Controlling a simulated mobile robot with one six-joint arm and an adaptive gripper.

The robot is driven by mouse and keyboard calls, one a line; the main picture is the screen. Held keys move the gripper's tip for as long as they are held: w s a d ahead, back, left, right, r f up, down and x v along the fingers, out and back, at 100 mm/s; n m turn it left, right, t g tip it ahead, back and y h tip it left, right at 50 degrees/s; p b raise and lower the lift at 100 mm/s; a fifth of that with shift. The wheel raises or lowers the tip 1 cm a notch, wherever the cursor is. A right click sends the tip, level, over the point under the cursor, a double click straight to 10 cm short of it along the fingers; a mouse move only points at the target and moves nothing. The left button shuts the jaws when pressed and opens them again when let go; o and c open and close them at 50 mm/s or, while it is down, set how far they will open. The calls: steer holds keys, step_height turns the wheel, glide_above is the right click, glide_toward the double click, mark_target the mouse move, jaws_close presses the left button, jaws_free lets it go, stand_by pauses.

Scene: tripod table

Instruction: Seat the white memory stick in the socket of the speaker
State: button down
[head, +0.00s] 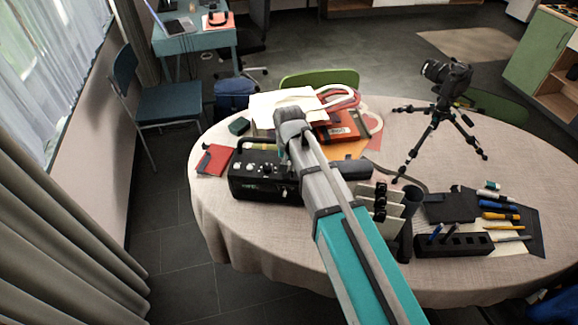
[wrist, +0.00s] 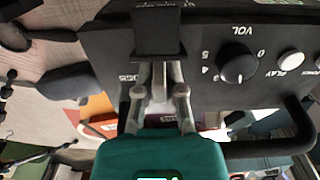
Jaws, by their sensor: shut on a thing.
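The speaker (head: 262,182) is a black box with a handle, knobs and buttons, standing on the left part of the round table. In the wrist view its face (wrist: 215,75) fills the upper part, with the VOL knob, the PLAY button and a partly covered USB label. My gripper (wrist: 166,72) is at this face, its pale fingers close together just right of the USB label. It is shut on the white memory stick, which is mostly hidden between the fingers. A dark block at the fingertips covers the socket area, so I cannot tell whether stick and socket touch.
The round table (head: 225,222) has a cream cloth. Bags and an orange box (head: 341,126) lie behind the speaker, and a red notebook (head: 215,160) lies left of it.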

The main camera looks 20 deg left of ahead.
mark_target(289, 162)
steer(key=shift+f, duration=0.15)
steer(key=c, duration=0.7)
jaws_free()
steer(key=shift+o, duration=0.2)
step_height(289, 162, up, 10)
steer(key=p, duration=0.9)
steer(key=shift+f, duration=0.25)
steer(key=s+d+m, duration=0.1)
steer(key=s+d, duration=0.2)
steer(key=d, duration=1.4)
steer(key=s+d+m, duration=0.1)
steer(key=s+d, duration=0.2)
steer(key=d, duration=1.5)
steer(key=shift+d, duration=0.3)
